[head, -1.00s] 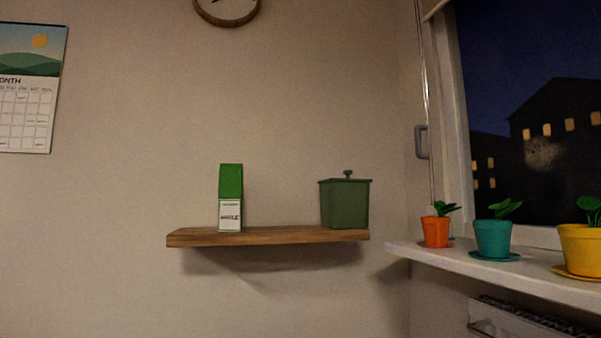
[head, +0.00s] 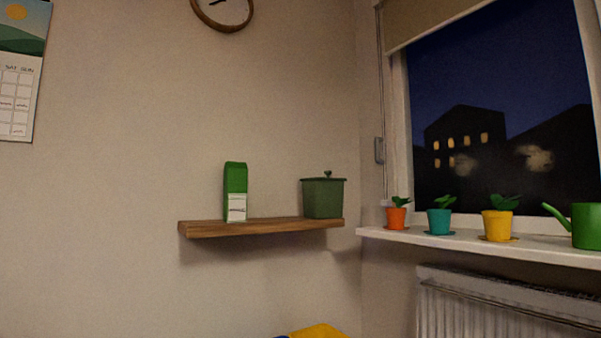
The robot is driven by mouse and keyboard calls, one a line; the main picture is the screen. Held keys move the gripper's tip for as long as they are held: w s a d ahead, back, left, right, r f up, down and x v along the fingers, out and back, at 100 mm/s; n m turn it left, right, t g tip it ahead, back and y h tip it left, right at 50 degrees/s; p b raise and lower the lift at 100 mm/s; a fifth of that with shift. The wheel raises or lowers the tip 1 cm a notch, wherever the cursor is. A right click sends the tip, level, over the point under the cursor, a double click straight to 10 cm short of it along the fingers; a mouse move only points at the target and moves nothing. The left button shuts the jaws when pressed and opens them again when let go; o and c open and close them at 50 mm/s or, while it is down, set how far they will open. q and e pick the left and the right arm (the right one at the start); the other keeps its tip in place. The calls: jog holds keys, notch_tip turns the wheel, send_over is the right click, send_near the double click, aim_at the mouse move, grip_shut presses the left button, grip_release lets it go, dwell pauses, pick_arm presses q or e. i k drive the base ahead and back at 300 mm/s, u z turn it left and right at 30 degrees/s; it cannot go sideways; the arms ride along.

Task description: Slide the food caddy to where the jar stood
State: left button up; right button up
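A dark green lidded container with a knob, which looks like the food caddy (head: 323,198), stands upright at the right end of a wooden wall shelf (head: 262,227). A green and white carton (head: 236,192) stands upright on the same shelf, left of the middle. A bare stretch of shelf lies between the two. I see no jar on the shelf. Neither of my grippers is in the head view.
The white windowsill (head: 468,242) right of the shelf holds an orange pot (head: 396,218), a teal pot (head: 440,222), a yellow pot (head: 497,226) and a green watering can (head: 585,226). A radiator (head: 480,308) is below. A yellow thing (head: 318,331) shows at the bottom edge.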

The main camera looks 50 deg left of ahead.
aim_at(321, 199)
jog(key=u, duration=1.25)
jog(key=i, duration=0.35)
jog(key=u, duration=0.05)
